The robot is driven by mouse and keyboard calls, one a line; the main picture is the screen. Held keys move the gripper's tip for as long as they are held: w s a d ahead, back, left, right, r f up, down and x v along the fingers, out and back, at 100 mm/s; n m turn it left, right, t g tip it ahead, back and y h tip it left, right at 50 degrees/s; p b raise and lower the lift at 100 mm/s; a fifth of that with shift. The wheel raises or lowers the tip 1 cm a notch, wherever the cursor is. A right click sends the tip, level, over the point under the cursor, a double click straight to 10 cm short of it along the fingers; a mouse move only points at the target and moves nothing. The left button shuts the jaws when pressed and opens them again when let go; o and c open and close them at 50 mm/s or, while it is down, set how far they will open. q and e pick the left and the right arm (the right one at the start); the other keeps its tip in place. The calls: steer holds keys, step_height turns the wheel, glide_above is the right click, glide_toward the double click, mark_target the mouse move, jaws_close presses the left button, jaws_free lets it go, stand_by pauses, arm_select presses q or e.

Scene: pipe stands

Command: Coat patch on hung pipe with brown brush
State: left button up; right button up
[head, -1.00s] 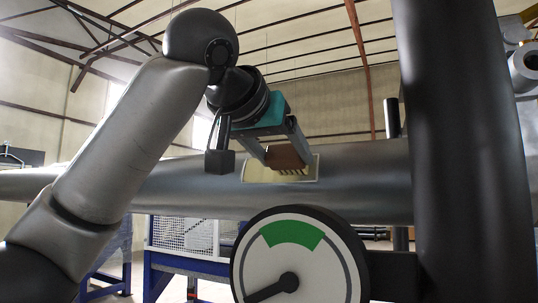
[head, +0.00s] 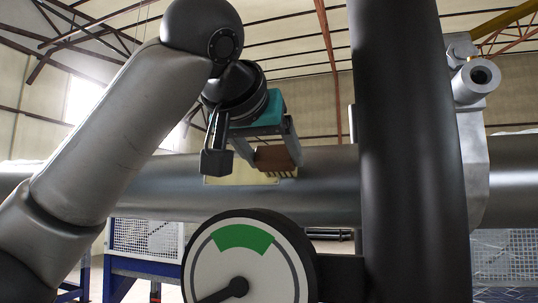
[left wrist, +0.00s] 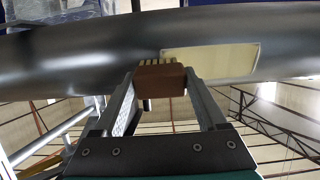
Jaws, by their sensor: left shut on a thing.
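The hung pipe (head: 325,190) is a thick grey tube running across the head view; it also shows in the left wrist view (left wrist: 70,60). A pale cream patch (head: 232,176) lies on its near side, and it is a plain rectangle in the left wrist view (left wrist: 212,60). My left gripper (head: 276,150) is shut on the brown brush (head: 277,157), a small block with pale bristles. In the left wrist view the brush (left wrist: 160,80) has its bristles against the pipe, beside the patch's left end. I cannot tell how firmly they touch. My right gripper is not in view.
A thick black vertical post (head: 408,150) stands in front of the pipe on the right. A round gauge (head: 247,265) with a green band is below the patch. A metal bracket (head: 475,130) holds the pipe at the right. Blue-framed mesh stands (head: 145,240) are behind.

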arm_select(q)
steer(key=b+v, duration=0.1)
steer(key=v, duration=0.7)
steer(key=shift+w+f+b, duration=0.1)
steer(key=shift+b, duration=0.2)
stand_by(0.6)
steer(key=w+a+f+b, duration=0.1)
steer(key=w+f+b, duration=0.25)
steer(key=f, duration=0.75)
steer(key=w+a+f+y+b, duration=0.1)
steer(key=w+a+f+b, duration=0.2)
steer(key=f, duration=0.7)
steer(key=w+f+b, duration=0.4)
steer(key=f+b, duration=0.1)
steer(key=f, duration=0.6)
steer(key=s+a+f+n+y+b, duration=0.1)
steer(key=a+f+b, duration=0.2)
steer(key=f, duration=0.6)
steer(key=s+a+f+n+y+b, duration=0.1)
steer(key=s+a+f+b, duration=0.1)
steer(key=f, duration=0.8)
steer(key=s+a+f+n+y+b, duration=0.1)
steer(key=a+f+b, duration=0.3)
steer(key=f, duration=0.5)
steer(key=shift+s+a+f+n+t+b, duration=0.35)
steer(key=shift+s+b, duration=0.25)
steer(key=shift+b, duration=0.3)
